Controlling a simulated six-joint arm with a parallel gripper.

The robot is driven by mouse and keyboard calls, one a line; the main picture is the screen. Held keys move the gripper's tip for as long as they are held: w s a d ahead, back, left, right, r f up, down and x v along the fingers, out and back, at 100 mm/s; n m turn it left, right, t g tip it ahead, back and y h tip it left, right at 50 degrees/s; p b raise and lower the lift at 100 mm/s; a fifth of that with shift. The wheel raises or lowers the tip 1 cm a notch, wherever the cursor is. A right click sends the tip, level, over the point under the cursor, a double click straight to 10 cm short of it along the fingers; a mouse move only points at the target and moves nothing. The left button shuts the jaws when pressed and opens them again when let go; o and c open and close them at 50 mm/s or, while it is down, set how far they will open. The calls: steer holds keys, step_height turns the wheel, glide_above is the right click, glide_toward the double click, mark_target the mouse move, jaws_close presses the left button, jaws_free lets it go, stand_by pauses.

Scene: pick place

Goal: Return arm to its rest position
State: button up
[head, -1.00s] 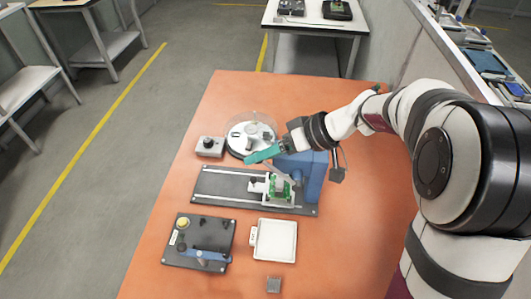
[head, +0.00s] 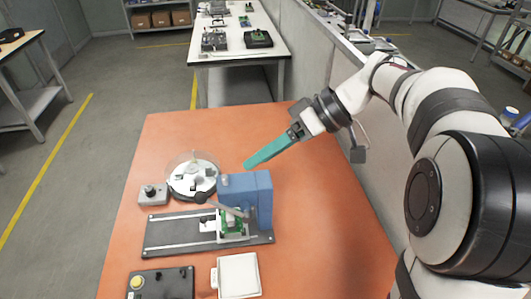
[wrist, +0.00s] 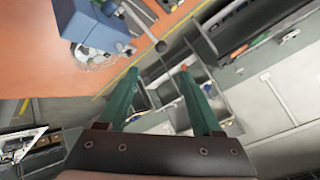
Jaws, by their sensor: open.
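My gripper (head: 247,165) has teal fingers and is raised above the orange table (head: 330,220), over the back of the blue machine block (head: 258,195). In the wrist view my gripper (wrist: 160,75) shows two teal fingers spread apart with nothing between them. The blue block also shows at the top left of the wrist view (wrist: 92,22). A green part (head: 232,222) sits in a holder on the dark rail plate (head: 165,235), below and apart from my gripper.
A round white dish (head: 193,188) and a grey button box (head: 153,194) stand left of the blue block. A white tray (head: 238,275) and a black panel (head: 170,285) lie at the front. A wall (head: 325,75) runs behind the table. The table's right side is clear.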

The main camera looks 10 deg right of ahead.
steer(key=s+f+m+h, duration=0.4)
steer(key=s+m, duration=0.3)
steer(key=s, duration=0.5)
steer(key=s+f+m+g+h, duration=0.1)
steer(key=s+f+m+h, duration=0.2)
steer(key=s+f+m, duration=0.4)
steer(key=s, duration=0.5)
steer(key=shift+s+h, duration=0.2)
steer(key=shift+h, duration=0.2)
